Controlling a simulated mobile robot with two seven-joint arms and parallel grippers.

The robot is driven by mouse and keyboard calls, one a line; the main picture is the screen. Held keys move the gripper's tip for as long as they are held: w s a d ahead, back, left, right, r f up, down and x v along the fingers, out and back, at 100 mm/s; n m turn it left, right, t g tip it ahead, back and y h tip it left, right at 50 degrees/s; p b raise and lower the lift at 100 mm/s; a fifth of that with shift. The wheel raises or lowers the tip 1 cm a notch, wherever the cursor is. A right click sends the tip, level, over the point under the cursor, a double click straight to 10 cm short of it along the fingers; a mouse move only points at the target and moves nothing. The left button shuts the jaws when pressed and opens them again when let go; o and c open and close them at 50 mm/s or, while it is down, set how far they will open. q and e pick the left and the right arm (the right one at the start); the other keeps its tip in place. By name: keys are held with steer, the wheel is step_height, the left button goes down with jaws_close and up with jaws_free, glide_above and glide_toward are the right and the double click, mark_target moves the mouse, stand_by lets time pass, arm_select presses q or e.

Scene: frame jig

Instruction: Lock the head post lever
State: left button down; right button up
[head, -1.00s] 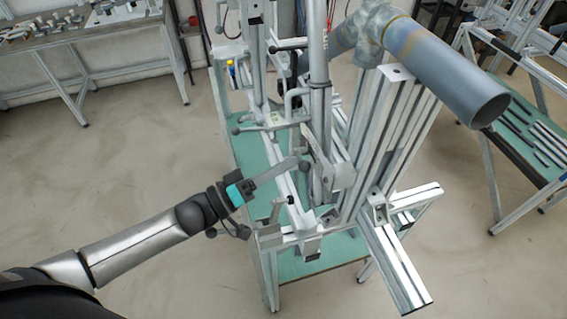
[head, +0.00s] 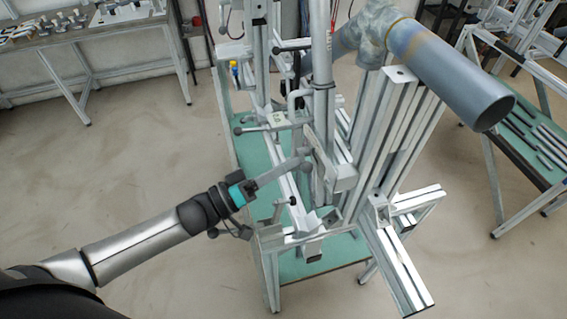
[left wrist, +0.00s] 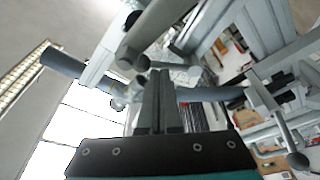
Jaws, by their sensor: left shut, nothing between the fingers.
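My left gripper (head: 299,163) reaches in from the left, its long grey fingers shut with nothing between them. The fingertips are at a grey ball-ended lever (head: 309,167) on the near post of the frame jig (head: 342,178); whether they touch it I cannot tell. In the left wrist view my fingers (left wrist: 157,76) point at a grey bar with a rounded end (left wrist: 132,55), which looks like this lever, just beyond the tips. That it is the head post lever is not certain. My right gripper is not in view.
Another ball-ended lever (head: 238,131) sticks out left, farther back on the jig. A large grey tube (head: 450,75) overhangs at upper right. The green bench top (head: 258,153) lies below. A parts table (head: 75,35) stands at back left; floor at left is clear.

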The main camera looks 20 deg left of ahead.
arm_select(q)
steer(key=shift+d, duration=0.15)
steer(key=b+v, duration=0.2)
steer(key=v, duration=1.3)
steer(key=shift+a, duration=0.25)
steer(key=w+d+r+m+g+b, duration=0.3)
steer(key=w+r+m+b, duration=0.3)
steer(key=w+r+b, duration=0.1)
steer(key=shift+w+d+m+h, duration=0.15)
steer(key=shift+w+m+h, duration=0.2)
steer(key=shift+w, duration=0.25)
steer(key=shift+r, duration=0.15)
steer(key=shift+d, duration=0.1)
